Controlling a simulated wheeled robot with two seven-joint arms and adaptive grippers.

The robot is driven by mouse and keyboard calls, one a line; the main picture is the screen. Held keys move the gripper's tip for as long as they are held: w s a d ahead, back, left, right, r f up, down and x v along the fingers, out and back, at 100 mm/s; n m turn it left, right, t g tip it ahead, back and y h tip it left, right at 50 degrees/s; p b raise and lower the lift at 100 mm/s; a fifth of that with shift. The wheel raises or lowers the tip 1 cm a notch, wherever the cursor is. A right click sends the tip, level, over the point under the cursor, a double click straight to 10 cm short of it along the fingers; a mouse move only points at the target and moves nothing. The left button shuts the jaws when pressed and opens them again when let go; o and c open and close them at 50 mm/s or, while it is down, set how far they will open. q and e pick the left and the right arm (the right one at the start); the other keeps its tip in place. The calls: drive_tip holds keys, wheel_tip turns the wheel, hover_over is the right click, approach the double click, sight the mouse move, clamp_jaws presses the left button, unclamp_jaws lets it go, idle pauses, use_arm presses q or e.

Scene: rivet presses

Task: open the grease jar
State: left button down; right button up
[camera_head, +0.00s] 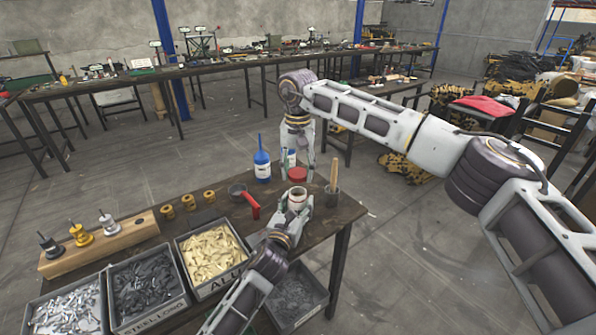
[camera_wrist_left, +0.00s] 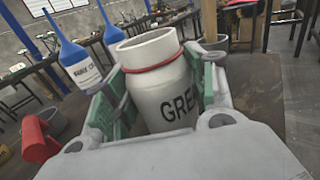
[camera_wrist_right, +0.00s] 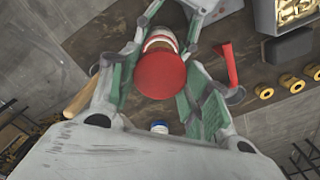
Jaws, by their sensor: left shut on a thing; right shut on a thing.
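The grease jar (camera_head: 297,201) is white, upright, with an open rim and a red band at its neck. My left gripper (camera_head: 294,207) is shut around its body; the left wrist view shows the jar (camera_wrist_left: 165,88) between the green finger pads. The red lid (camera_head: 297,174) is off the jar and just above it in the head view. My right gripper (camera_head: 297,172) points down and is shut on the lid. In the right wrist view the lid (camera_wrist_right: 163,74) sits between the fingers and hides most of the jar.
Blue bottles (camera_head: 262,165) stand behind the jar. A cup with a wooden stick (camera_head: 333,190) is to its right. A grey cup (camera_head: 238,190) and a red-handled thing (camera_head: 251,208) are to its left. Parts bins (camera_head: 210,252) line the front edge.

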use_arm(q)
drive_tip(key=shift+c, duration=2.2)
unclamp_jaws()
drive_tip(key=shift+s, duration=0.1)
drive_tip(key=shift+v, duration=5.9)
